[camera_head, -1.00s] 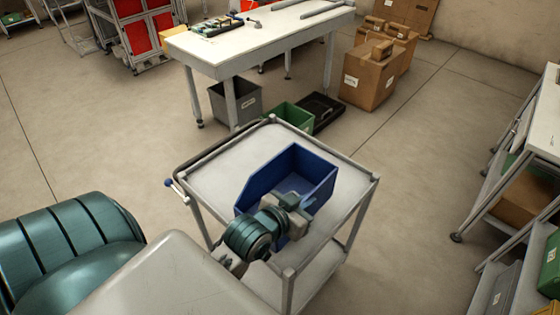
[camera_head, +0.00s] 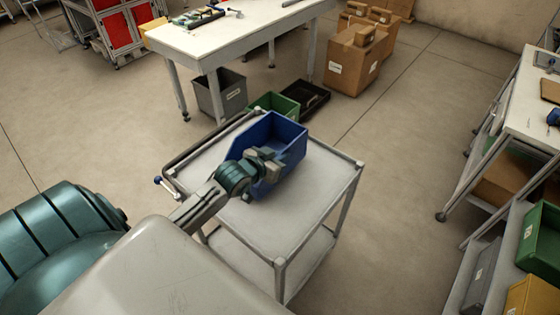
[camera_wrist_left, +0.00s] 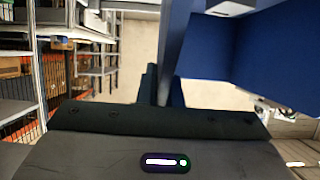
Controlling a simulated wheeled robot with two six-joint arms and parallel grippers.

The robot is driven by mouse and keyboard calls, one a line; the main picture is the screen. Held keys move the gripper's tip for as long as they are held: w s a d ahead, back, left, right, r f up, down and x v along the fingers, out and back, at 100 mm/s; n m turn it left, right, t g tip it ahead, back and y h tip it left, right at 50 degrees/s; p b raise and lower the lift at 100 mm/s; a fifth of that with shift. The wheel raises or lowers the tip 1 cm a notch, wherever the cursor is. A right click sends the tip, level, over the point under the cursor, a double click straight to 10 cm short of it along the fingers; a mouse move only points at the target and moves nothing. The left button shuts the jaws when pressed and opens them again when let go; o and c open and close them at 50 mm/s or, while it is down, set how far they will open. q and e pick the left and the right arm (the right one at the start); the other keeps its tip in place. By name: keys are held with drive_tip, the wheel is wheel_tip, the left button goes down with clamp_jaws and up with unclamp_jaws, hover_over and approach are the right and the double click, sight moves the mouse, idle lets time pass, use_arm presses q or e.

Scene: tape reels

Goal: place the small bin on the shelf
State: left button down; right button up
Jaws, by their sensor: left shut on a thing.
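The small bin is blue and open-topped (camera_head: 285,135). In the head view it is at the far end of the grey cart, over its top. My left gripper (camera_head: 268,160) is shut on the bin's near wall. Whether the bin touches the cart top is hard to tell. In the left wrist view the blue bin (camera_wrist_left: 275,55) fills the upper right, with its wall between the fingers (camera_wrist_left: 165,90). A shelf rack with bins (camera_head: 500,260) stands at the lower right of the head view. My right gripper is not in view.
The cart top (camera_head: 300,200) is bare at its near right. A white workbench (camera_head: 235,40) stands behind, with grey (camera_head: 220,95) and green (camera_head: 275,103) bins on the floor. Cardboard boxes (camera_head: 352,65) stand at the back. Open floor (camera_head: 400,150) lies between cart and right-hand table (camera_head: 535,110).

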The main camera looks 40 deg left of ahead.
use_arm(q)
wheel_tip(320, 180, down, 2)
drive_tip(key=shift+w+f+p, duration=0.1)
drive_tip(key=shift+f+p, duration=0.1)
drive_tip(key=shift+p, duration=0.2)
drive_tip(key=shift+f, duration=0.45)
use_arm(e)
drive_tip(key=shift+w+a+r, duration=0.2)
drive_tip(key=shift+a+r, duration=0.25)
use_arm(q)
drive_tip(key=shift+f, duration=0.1)
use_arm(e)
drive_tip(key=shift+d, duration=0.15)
use_arm(q)
drive_tip(key=c, duration=1.6)
unclamp_jaws()
drive_tip(key=shift+f, duration=0.1)
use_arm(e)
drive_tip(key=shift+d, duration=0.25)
